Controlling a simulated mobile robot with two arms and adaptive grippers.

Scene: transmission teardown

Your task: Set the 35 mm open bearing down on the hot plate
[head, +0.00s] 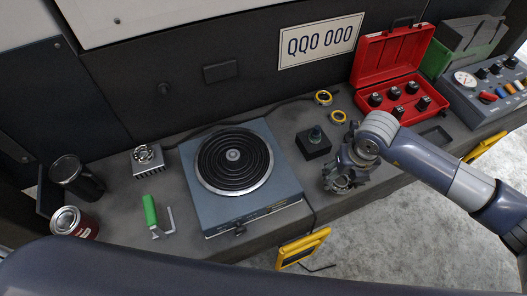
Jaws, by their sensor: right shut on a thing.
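The hot plate (203,196) is a blue-grey box with a round black coiled top and a knob at its front. It stands in the middle of the bench with nothing on its coil. My right gripper (342,180) is to the right of the hot plate, near the bench's front edge, and clear of the coil. It is shut on a small metallic thing that looks like the open bearing; the fingers hide most of it. My left gripper is not in view; only my dark arm crosses the bottom.
An open red case (396,84) and a control box (490,88) are right. A green-handled tool (150,211), mug (77,180) and can (74,223) are left.

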